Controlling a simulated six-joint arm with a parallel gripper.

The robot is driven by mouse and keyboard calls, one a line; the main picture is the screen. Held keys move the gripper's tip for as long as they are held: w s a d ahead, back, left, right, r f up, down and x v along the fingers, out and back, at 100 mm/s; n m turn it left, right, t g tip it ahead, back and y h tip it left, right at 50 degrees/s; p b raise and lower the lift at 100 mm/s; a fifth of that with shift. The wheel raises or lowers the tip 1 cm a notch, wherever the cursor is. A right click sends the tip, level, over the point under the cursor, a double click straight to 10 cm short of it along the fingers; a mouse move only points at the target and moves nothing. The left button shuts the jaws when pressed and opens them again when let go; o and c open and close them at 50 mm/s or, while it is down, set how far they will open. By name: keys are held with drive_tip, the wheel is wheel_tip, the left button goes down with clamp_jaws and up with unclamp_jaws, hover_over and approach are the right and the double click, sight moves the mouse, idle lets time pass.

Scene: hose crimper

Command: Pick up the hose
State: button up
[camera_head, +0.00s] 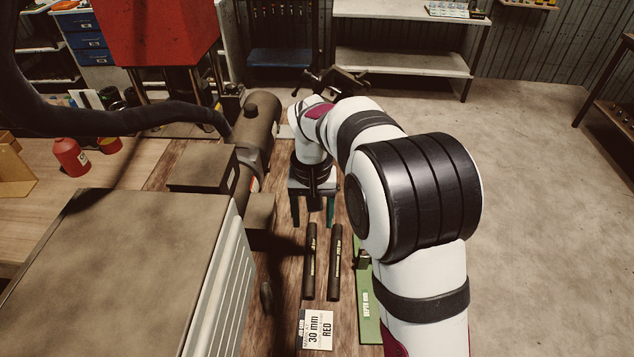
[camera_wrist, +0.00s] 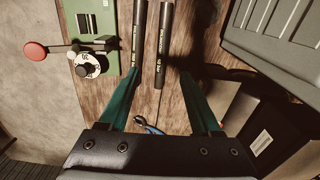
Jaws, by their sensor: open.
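Two dark hoses lie side by side on the wooden bench. In the head view, the left hose (camera_head: 310,262) and the right hose (camera_head: 335,262) both run away from the camera, apart from each other, with small printed lettering. Both also show in the wrist view, one on the left (camera_wrist: 138,35) and one on the right (camera_wrist: 163,45). My gripper (camera_head: 312,222) is open and empty, with teal fingers spread beyond the hoses' far ends. In the wrist view the fingers (camera_wrist: 158,72) straddle the hose ends, apparently above the bench. The exact height cannot be told.
A card reading "30 mm RED" (camera_head: 316,330) lies in front of the hoses. A green device (camera_head: 368,310) stands at their right; its red knob (camera_wrist: 35,51) shows in the wrist view. A large machine (camera_head: 130,270) stands at the left. A red bottle (camera_head: 71,157) is farther left.

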sight(311, 258)
drive_tip(key=f, duration=1.5)
drive_tip(key=shift+w+a+f, duration=0.3)
drive_tip(key=shift+a+f, duration=0.05)
drive_tip(key=shift+f, duration=0.05)
clamp_jaws()
